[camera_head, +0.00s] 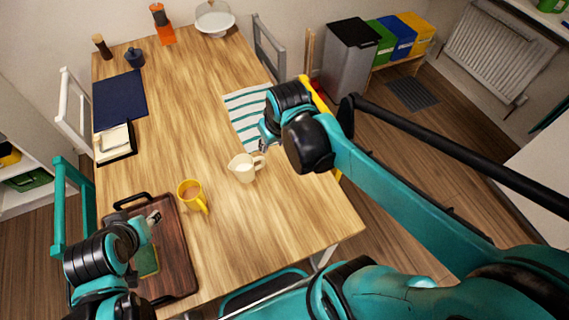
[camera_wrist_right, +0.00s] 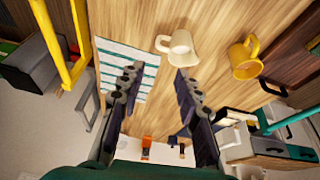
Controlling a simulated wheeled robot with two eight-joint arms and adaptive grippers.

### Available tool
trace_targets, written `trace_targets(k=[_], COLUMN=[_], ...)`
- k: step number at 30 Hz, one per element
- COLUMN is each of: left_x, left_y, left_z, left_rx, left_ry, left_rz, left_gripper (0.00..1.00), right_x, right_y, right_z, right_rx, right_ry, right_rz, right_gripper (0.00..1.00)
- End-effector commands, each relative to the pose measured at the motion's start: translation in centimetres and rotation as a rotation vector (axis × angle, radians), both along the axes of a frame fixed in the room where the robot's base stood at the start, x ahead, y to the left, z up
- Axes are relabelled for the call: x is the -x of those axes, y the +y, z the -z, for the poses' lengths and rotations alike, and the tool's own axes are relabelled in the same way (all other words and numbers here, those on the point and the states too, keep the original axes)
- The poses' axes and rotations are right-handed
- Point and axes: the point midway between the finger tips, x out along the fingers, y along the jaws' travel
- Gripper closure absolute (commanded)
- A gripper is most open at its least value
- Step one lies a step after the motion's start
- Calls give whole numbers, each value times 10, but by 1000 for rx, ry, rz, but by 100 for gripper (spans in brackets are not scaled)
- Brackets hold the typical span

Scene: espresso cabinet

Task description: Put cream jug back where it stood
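The cream jug (camera_head: 242,169) stands upright on the wooden table (camera_head: 200,120), its handle towards my right gripper. It also shows in the right wrist view (camera_wrist_right: 182,48), beyond the fingertips and apart from them. My right gripper (camera_head: 264,146) is just behind and right of the jug, partly hidden by its own arm. In the right wrist view its fingers (camera_wrist_right: 158,70) are spread wide with nothing between them. My left gripper (camera_head: 154,218) is over the dark tray (camera_head: 178,258); its fingers are too small to read.
A yellow mug (camera_head: 190,194) with a brown drink stands left of the jug. A striped cloth (camera_head: 243,108) lies behind my right gripper. A dark blue mat (camera_head: 119,100) and a notebook (camera_head: 115,142) lie at the left edge. The table's middle is clear.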

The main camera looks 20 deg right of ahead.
Motion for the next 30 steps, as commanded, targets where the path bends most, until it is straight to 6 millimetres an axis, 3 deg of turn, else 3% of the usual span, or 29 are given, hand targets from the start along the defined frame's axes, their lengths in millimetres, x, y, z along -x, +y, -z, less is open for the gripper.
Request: trace_targets(k=[1, 6, 12, 24, 30], left_x=[0, 0, 0, 0, 0], left_y=[0, 0, 0, 0, 0], left_z=[0, 0, 0, 0, 15], left_rx=[0, 0, 0, 0, 0], left_ry=[0, 0, 0, 0, 0], left_rz=[0, 0, 0, 0, 0], left_gripper=[60, 60, 60, 60, 60], right_x=[15, 52, 76, 81, 81], right_y=[0, 1, 2, 2, 2], right_z=[-3, -8, -4, -2, 12], right_rx=[-2, -18, -32, -37, -37], right_ry=[-32, -145, -230, -254, -253], right_rz=[8, 39, 62, 68, 69], right_gripper=[66, 66, 66, 66, 66])
